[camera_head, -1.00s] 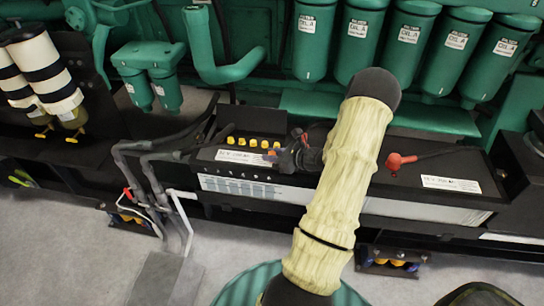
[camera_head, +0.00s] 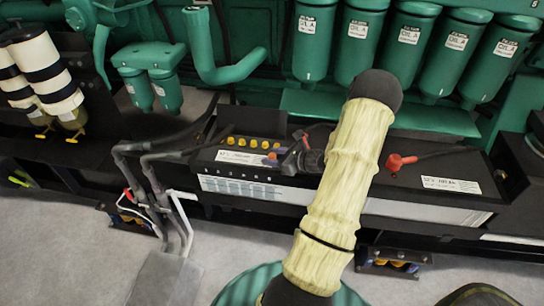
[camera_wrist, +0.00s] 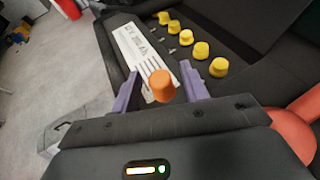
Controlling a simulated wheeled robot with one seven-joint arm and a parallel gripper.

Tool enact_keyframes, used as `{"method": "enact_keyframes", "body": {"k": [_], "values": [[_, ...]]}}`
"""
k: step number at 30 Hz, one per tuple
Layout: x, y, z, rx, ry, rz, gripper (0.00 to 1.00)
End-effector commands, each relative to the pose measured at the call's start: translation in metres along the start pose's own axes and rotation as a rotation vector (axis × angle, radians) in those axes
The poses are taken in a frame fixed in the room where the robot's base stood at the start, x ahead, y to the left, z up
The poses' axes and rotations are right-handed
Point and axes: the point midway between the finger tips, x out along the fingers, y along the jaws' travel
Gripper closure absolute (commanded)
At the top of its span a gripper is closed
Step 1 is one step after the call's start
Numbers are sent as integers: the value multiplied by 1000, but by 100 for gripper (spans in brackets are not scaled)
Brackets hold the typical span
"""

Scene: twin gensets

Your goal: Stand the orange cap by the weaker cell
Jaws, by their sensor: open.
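The orange cap (camera_wrist: 160,85) stands upright on the battery top, partly in front of the white label, in the wrist view. It shows small in the head view (camera_head: 272,156), on the near side of a row of yellow caps. My gripper (camera_wrist: 160,77) is open, its purple fingers on either side of the cap with gaps showing; in the head view it (camera_head: 282,153) is just right of the cap. Several yellow caps (camera_wrist: 200,50) sit in a row on the battery (camera_head: 225,154). Small marks lie beside that row; I cannot read which cell is weaker.
A red terminal cover (camera_head: 396,161) with a cable is on the right battery. Thick grey cables (camera_head: 150,150) run at the battery's left end. Green filters (camera_head: 408,45) and engine parts stand behind. A red object (camera_wrist: 296,125) is close to my gripper's right side.

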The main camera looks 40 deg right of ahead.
Motion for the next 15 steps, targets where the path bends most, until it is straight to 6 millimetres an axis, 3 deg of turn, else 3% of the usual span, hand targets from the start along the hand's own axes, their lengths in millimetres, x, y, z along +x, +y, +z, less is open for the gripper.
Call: {"method": "enact_keyframes", "body": {"k": [15], "values": [[-95,-1,0,0,1,-4,55]]}}
